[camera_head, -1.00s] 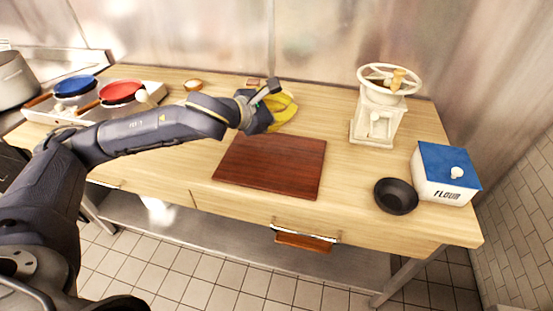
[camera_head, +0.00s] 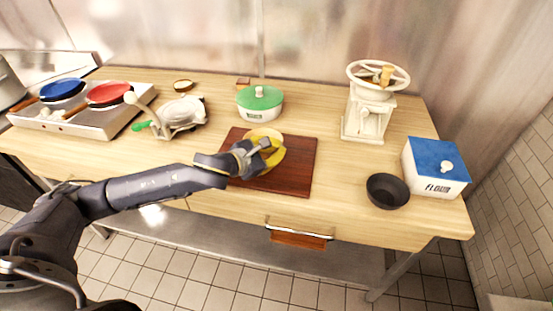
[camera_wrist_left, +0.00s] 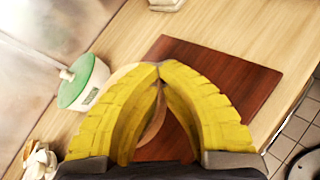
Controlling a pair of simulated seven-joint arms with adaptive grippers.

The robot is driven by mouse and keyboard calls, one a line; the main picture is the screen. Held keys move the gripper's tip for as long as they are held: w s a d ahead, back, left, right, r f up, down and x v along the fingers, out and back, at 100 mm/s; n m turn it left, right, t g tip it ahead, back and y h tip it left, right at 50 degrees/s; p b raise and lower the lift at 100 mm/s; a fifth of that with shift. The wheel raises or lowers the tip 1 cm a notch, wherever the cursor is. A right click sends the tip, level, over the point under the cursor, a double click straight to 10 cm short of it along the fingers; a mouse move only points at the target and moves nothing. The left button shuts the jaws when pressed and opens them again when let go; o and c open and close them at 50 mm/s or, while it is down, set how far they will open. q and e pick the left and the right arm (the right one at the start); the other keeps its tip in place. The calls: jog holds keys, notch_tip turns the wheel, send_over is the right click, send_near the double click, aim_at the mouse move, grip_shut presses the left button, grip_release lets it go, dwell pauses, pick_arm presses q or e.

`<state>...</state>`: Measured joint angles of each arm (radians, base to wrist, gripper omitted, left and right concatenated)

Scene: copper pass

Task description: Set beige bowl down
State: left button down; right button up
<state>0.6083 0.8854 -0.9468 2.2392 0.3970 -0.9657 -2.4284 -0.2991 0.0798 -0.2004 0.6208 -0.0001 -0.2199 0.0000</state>
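The beige bowl (camera_head: 262,132) shows partly behind the yellow fingers of my left gripper (camera_head: 268,150), over the back of the dark red-brown cutting board (camera_head: 295,180). In the left wrist view, the bowl (camera_wrist_left: 152,128) shows as a pale rounded surface between and behind the fingers. The fingertips (camera_wrist_left: 160,68) come together there, and the gripper looks shut on the bowl. The fingers hide much of it. I cannot tell whether the bowl touches the board. My right gripper is not in view.
A green-lidded pot (camera_head: 260,103) stands just behind the board. A cream grinder (camera_head: 368,115), black bowl (camera_head: 387,191) and flour box (camera_head: 436,170) are at right. Bare wood lies right of the board.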

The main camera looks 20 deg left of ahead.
pick_arm(q)
jog(key=shift+f, duration=1.9)
jog(key=shift+f, duration=0.15)
jog(key=c, duration=1.6)
grip_release()
jog(key=shift+s+r, duration=0.1)
jog(key=shift+r, duration=0.1)
jog(key=v, duration=1.1)
jog(key=shift+s+a, duration=0.2)
jog(key=shift+s, duration=0.15)
